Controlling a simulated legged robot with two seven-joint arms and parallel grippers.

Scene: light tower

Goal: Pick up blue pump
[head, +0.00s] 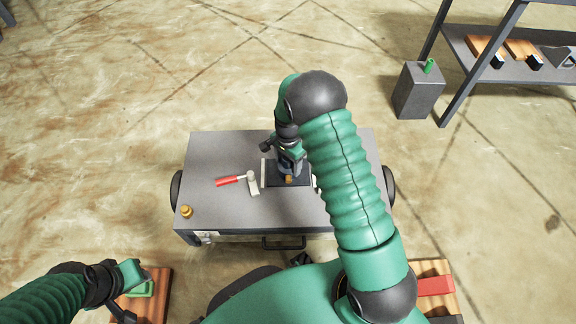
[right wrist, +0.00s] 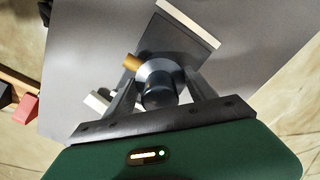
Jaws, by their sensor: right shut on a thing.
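The blue pump (right wrist: 158,80) is a blue-grey round body with a brass outlet on its side. It shows partly in the head view (head: 290,170), over a dark plate with pale edges (head: 273,181) on the grey cart top. My right gripper (head: 288,157) reaches down from above and is shut on the pump; in the right wrist view its fingers (right wrist: 160,92) stand on both sides of the body. Whether the pump touches the plate is unclear. My left gripper (head: 132,291) is at the lower left, away from the pump; its jaw opening is unclear.
A red-handled hammer (head: 230,181) lies left of the plate on the cart (head: 225,150). A small brass part (head: 187,211) sits at the cart's front left corner. The cart's back left is clear.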

